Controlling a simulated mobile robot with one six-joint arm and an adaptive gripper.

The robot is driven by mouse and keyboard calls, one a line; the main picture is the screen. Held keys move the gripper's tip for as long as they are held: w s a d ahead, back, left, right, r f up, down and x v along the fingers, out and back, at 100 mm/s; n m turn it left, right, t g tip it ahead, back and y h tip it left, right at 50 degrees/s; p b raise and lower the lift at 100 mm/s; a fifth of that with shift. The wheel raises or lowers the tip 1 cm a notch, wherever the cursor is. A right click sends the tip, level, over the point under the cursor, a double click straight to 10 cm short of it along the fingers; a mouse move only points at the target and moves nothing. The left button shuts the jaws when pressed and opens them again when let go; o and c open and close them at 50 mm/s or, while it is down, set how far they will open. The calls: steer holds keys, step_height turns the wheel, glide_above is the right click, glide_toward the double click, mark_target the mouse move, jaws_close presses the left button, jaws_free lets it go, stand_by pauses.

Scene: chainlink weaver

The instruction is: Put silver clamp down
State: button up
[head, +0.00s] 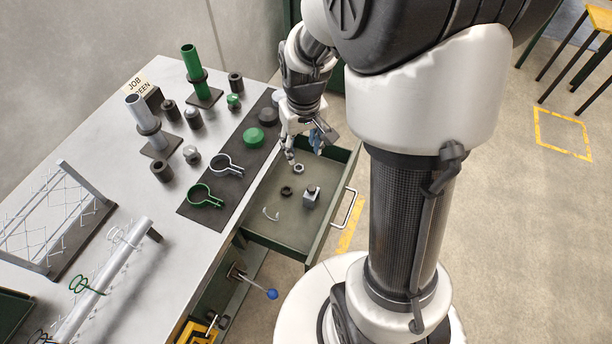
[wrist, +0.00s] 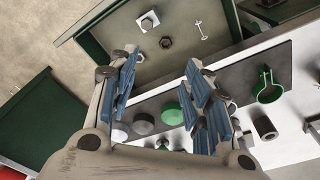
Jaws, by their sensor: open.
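A silver clamp (head: 228,165), a ring with a short handle, lies flat on the dark mat on the bench. A green clamp (head: 205,197) of like shape lies nearer on the same mat and also shows in the wrist view (wrist: 268,92). My gripper (head: 303,152) is open and empty, over the far end of the open drawer, to the right of the silver clamp and apart from it. In the wrist view my spread fingers (wrist: 160,65) have nothing between them. The silver clamp is mostly or wholly hidden there behind the right finger.
The green drawer (head: 283,246) holds a silver nut (head: 299,168), a dark nut (head: 286,190), a small block (head: 311,197) and a thin silver hook (head: 271,213). Green (head: 191,62) and silver (head: 137,109) posts stand on the bench. A mesh rack (head: 65,221) is at left.

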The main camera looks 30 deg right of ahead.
steer(key=s+a+r+t, duration=0.1)
steer(key=s+a+r, duration=0.3)
steer(key=s+r, duration=0.4)
steer(key=s+a+r+n+t, duration=0.1)
steer(key=s+a+r+t, duration=0.1)
steer(key=s+a+r, duration=0.3)
steer(key=s+r, duration=0.2)
steer(key=s, duration=0.2)
steer(key=shift+s+r, duration=0.35)
steer(key=shift+s, duration=0.05)
